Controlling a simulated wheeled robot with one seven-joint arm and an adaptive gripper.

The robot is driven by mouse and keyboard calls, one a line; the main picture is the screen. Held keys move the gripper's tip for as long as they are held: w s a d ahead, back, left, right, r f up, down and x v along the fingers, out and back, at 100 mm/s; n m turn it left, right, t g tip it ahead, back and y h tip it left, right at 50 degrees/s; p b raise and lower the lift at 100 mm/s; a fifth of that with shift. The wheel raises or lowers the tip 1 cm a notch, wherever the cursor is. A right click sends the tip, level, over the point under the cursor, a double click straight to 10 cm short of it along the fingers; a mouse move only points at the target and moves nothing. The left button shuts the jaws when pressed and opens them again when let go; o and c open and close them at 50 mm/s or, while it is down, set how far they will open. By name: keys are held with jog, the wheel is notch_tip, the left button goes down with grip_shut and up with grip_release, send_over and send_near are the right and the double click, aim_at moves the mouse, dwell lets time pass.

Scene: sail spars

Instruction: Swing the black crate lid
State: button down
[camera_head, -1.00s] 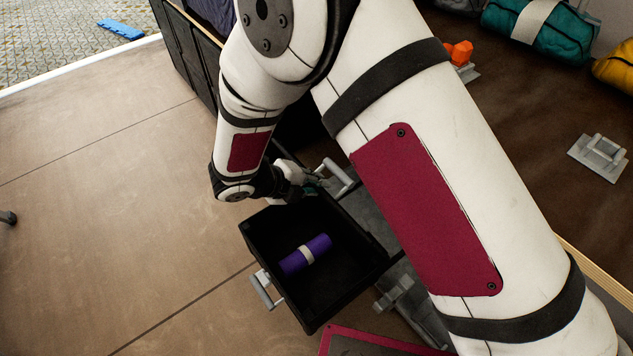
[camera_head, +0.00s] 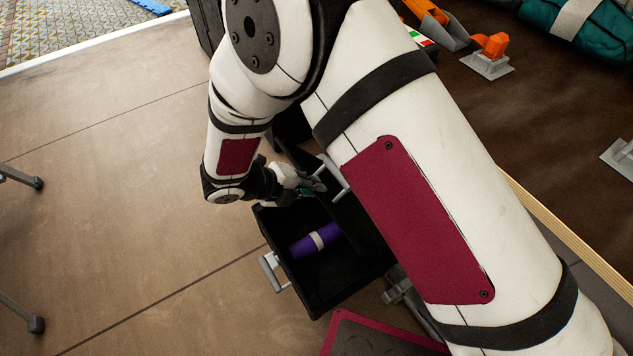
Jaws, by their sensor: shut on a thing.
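The open black crate (camera_head: 318,306) stands on the brown floor, with a purple roll with a pale band (camera_head: 316,241) inside. The black lid (camera_head: 352,222) stands tilted along the crate's right side and leans partly over the opening. A grey bar handle (camera_head: 334,173) is at the lid's upper end. My gripper (camera_head: 318,184) is shut on this handle, at the crate's far corner. The fingers are small and partly dark against the crate. My arm hides much of the lid's right side and what lies behind it.
A grey side handle (camera_head: 272,273) sticks out from the crate's left wall. A red-edged dark panel (camera_head: 380,338) lies in front. An orange latch (camera_head: 490,48) and a teal bundle (camera_head: 580,28) are on the brown surface at upper right. The floor to the left is mostly clear.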

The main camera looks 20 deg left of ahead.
jog(key=shift+s+a, duration=0.1)
jog(key=shift+a, duration=0.05)
jog(key=s+a+f+b, duration=0.1)
jog(key=s+a+f, duration=0.2)
jog(key=s, duration=0.1)
jog(key=shift+s+a, duration=0.25)
dwell(0.4)
jog(key=shift+f, duration=0.1)
jog(key=s+a+f+b, duration=0.2)
jog(key=s+f+b, duration=0.1)
jog(key=f, duration=0.1)
jog(key=shift+s+a+f, duration=0.2)
jog(key=shift+s+a, duration=0.15)
dwell(0.4)
jog(key=s+f+b, duration=0.1)
jog(key=s+a+f+b, duration=0.1)
jog(key=f, duration=0.1)
jog(key=a+f+b, duration=0.1)
jog(key=shift+s+a+f, duration=0.1)
jog(key=shift+s+f, duration=0.25)
jog(key=shift+s, duration=0.05)
